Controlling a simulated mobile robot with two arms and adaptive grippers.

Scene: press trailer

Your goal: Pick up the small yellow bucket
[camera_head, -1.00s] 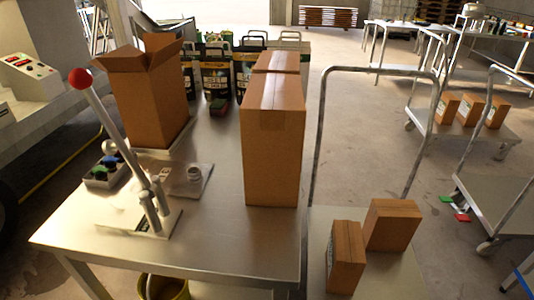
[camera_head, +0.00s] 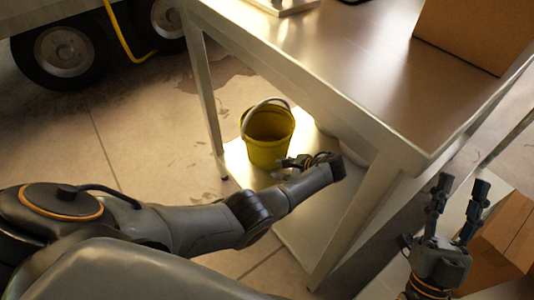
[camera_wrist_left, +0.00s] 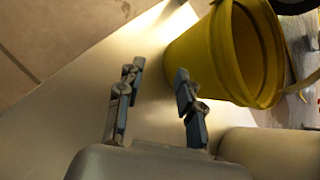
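The small yellow bucket (camera_head: 267,136) stands upright on the low shelf under the metal table, its grey handle raised. My left arm reaches in from the left, and my left gripper (camera_head: 300,162) is just in front of the bucket at its lower right. In the left wrist view the bucket (camera_wrist_left: 222,55) is at the upper right, and the left gripper (camera_wrist_left: 155,105) is open and empty, its right finger close to the bucket's wall. I cannot tell if they touch. My right gripper (camera_head: 459,207) is open and empty, right of the table, pointing up in the picture.
The metal table (camera_head: 330,60) stands over the shelf (camera_head: 290,225), with a leg (camera_head: 203,90) left of the bucket and another (camera_head: 360,215) to the right. Cardboard boxes (camera_head: 478,30) are on the table and beside my right gripper (camera_head: 505,235). Trailer wheels (camera_head: 62,52) stand at the back left.

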